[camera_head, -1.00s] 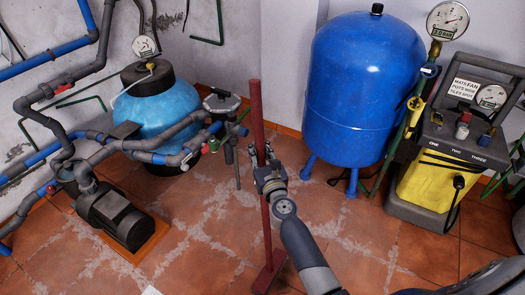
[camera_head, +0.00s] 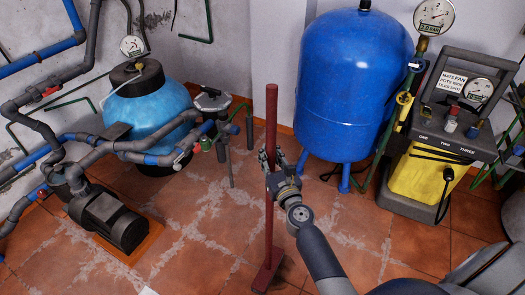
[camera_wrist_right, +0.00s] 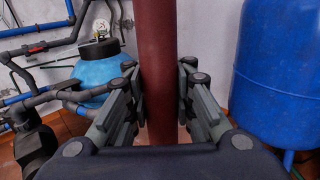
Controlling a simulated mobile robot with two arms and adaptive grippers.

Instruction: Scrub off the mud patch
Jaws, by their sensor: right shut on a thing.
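A red pole with a flat red head, a long-handled scrubber (camera_head: 271,130), stands nearly upright on the tiled floor. Its head (camera_head: 268,270) rests low in the head view. My right gripper (camera_head: 271,165) is shut on the pole at about mid-height; in the right wrist view the pole (camera_wrist_right: 162,60) runs between both fingers (camera_wrist_right: 162,105). Pale, dirty-looking streaks (camera_head: 205,215) mark the floor tiles left of the pole; I cannot tell which of them is the mud patch. My left gripper is not in view.
A blue pressure tank (camera_head: 350,90) stands on legs behind and right of the pole. A yellow and grey machine (camera_head: 430,175) is at the right. A black pump (camera_head: 115,220), pipes and a light-blue tank (camera_head: 150,105) fill the left. Open floor lies between.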

